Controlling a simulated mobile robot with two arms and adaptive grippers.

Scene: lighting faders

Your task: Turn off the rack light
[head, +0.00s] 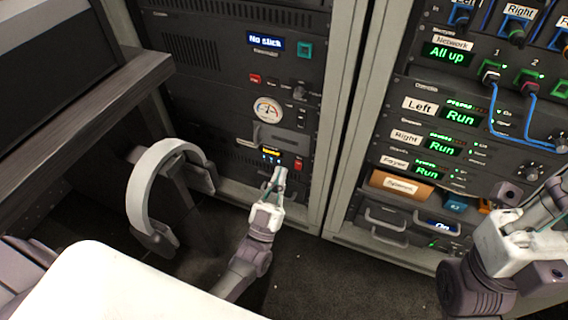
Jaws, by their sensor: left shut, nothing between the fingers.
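My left gripper (279,176) is shut and empty. Its fingertips are at the lower left rack, just below a small lit amber display (271,154) and left of a red button (298,165). I cannot tell whether the tips touch the panel. No label naming the rack light is readable. The right rack has a lit "On" display (443,226) near its bottom. My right gripper (541,210) is at the right edge, in front of the right rack. It is partly cut off, and its finger opening is unclear.
The left rack has a "No slick" display (265,41), a round gauge (267,109) and a drawer handle (281,138). The right rack has several "Run" displays and blue cables (492,112). A desk edge (95,115) and a curved white chair part (147,185) stand at the left.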

